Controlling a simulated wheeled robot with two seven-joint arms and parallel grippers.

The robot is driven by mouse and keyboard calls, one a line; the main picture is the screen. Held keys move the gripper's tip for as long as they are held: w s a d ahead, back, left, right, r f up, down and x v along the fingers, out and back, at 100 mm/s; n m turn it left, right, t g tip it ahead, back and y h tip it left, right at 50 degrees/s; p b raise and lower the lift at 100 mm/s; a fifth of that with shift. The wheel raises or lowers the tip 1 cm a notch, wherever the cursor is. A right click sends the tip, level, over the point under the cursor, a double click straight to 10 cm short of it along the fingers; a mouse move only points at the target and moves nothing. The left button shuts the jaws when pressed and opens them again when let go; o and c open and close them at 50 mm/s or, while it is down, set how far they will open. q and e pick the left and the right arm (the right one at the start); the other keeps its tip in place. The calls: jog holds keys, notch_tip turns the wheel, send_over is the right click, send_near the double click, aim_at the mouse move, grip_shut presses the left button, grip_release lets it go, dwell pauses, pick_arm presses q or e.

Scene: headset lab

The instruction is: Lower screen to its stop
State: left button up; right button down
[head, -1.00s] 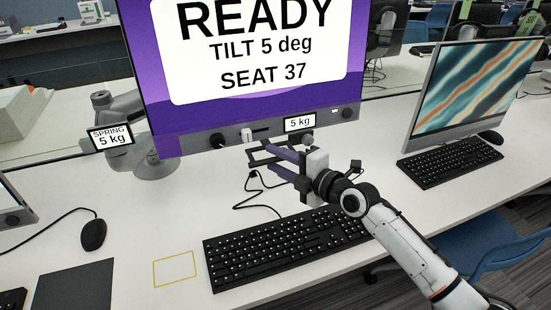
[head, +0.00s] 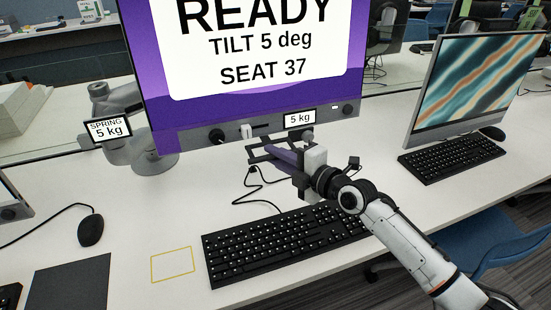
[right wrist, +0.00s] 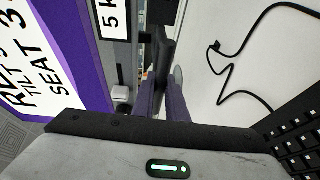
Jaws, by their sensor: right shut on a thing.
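The large screen (head: 350,88) with a purple border stands at the upper middle of the head view, showing "READY", "TILT 5 deg" and "SEAT 37". Its grey lower bezel carries a "5 kg" label (head: 300,118). My right gripper (head: 262,150) is at the lower edge of the screen. Its fingers are shut on a dark bar (right wrist: 160,52) there, seen between them in the right wrist view; how the bar joins the screen is partly hidden. The screen's grey arm (head: 122,105) with a "SPRING 5 kg" tag is at its left. My left gripper is not in view.
A black keyboard (head: 270,250) lies below my right arm, and a cable (head: 262,197) lies behind it. A yellow outlined square (head: 172,265) and a mouse (head: 91,230) are to the left. A second monitor (head: 470,85) stands at right.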

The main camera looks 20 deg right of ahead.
notch_tip(320, 180, down, 9)
jog(key=b, duration=0.5)
jog(key=shift+s+r, duration=0.1)
jog(key=shift+r, duration=0.1)
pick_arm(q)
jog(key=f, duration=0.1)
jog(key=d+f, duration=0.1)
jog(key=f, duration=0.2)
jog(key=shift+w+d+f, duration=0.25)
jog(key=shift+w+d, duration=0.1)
pick_arm(e)
jog(key=shift+r, duration=0.2)
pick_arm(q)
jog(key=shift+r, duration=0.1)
pick_arm(e)
jog(key=c, duration=1.8)
grip_release()
jog(key=shift+r, duration=0.1)
jog(key=shift+o, duration=0.2)
pick_arm(q)
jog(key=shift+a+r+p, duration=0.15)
jog(key=shift+p, duration=0.15)
pick_arm(e)
jog(key=v, duration=1)
jog(key=shift+s+r, duration=0.1)
jog(key=shift+r, duration=0.05)
